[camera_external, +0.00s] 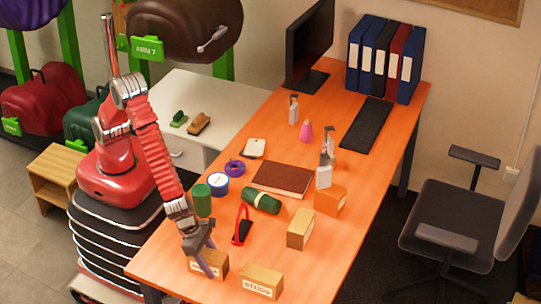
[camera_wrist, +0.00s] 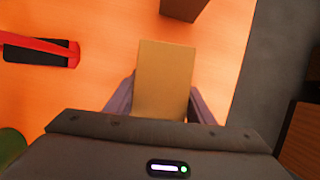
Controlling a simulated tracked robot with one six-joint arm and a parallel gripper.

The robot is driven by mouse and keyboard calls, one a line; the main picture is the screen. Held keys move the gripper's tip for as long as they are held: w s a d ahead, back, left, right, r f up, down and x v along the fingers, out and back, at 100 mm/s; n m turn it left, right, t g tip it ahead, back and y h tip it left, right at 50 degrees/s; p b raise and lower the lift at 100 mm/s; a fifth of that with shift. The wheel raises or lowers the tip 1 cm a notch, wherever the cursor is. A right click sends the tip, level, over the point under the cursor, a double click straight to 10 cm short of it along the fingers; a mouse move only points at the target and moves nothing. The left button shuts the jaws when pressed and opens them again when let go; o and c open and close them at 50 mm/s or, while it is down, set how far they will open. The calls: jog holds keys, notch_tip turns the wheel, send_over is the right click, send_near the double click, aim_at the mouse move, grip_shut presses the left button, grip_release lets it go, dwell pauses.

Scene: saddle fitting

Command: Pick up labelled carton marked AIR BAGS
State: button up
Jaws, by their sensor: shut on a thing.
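My gripper (camera_external: 204,258) reaches down at the near end of the orange desk and is shut on a tan carton (camera_external: 217,267). The carton's white label is partly hidden by the gripper, and I cannot read it. In the wrist view the carton (camera_wrist: 165,75) lies between the two fingers (camera_wrist: 163,98), its plain top facing the camera. It appears to be at desk height; I cannot tell whether it touches the desk.
A carton reading STUDS (camera_external: 262,282) stands just right. Another tan carton (camera_external: 301,229) and an orange-brown carton (camera_external: 330,201) stand farther back. A red-handled black tool (camera_external: 242,228), a green roll (camera_external: 261,200) and a green can (camera_external: 202,200) lie beyond.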

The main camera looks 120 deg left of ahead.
jog(key=shift+c, duration=1)
jog(key=shift+r, duration=0.1)
notch_tip(320, 180, up, 10)
jog(key=shift+r, duration=0.2)
